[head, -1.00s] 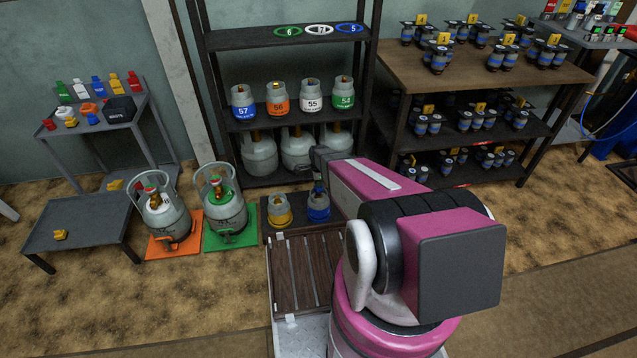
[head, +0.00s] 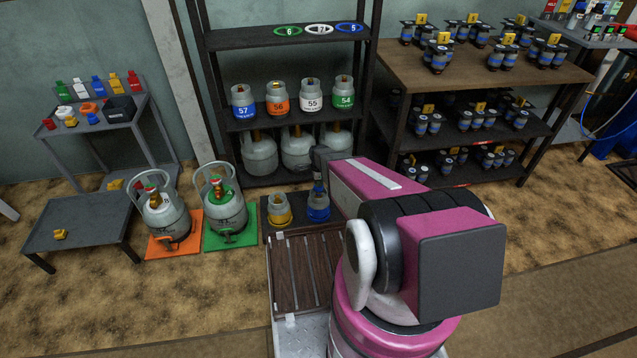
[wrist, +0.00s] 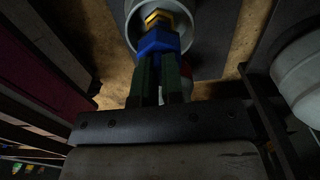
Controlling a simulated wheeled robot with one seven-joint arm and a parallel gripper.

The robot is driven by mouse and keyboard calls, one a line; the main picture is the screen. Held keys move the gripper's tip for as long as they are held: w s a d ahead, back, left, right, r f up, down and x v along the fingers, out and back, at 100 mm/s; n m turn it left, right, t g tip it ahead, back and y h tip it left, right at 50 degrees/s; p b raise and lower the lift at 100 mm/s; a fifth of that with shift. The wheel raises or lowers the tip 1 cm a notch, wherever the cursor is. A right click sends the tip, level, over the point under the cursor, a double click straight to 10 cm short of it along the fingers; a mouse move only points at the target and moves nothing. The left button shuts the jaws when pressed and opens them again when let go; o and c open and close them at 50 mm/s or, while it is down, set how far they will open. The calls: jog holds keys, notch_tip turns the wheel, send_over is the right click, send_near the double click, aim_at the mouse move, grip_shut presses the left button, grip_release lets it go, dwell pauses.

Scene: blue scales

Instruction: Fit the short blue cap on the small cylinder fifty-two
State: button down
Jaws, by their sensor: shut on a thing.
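The small cylinder with the blue band (head: 318,213) stands on a dark low platform beside a similar yellow-banded one. Its number is not readable. My gripper (head: 318,188) is over its top, pointing down. In the wrist view, my gripper's green fingers (wrist: 157,72) are shut on the short blue cap (wrist: 158,42). The cap is right at the brass valve (wrist: 158,19), inside the grey collar (wrist: 190,40) of the cylinder. I cannot tell whether the cap touches or sits on the valve. In the head view my gripper mostly hides the cap.
The yellow-banded cylinder (head: 279,209) stands close on the left. Two larger cylinders stand on orange (head: 160,252) and green (head: 215,242) mats. A dark shelf rack (head: 225,128) with several cylinders is just behind. A slatted wooden deck (head: 290,275) lies in front.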

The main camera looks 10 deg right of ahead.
jog(key=shift+f, duration=1.65)
jog(key=c, duration=1.2)
grip_release()
jog(key=shift+o, duration=0.2)
notch_tip(320, 180, up, 11)
jog(key=shift+f, duration=0.1)
jog(key=s+r+n, duration=1.8)
jog(key=s+r, duration=0.3)
jog(key=r, duration=0.1)
jog(key=shift+s, duration=0.15)
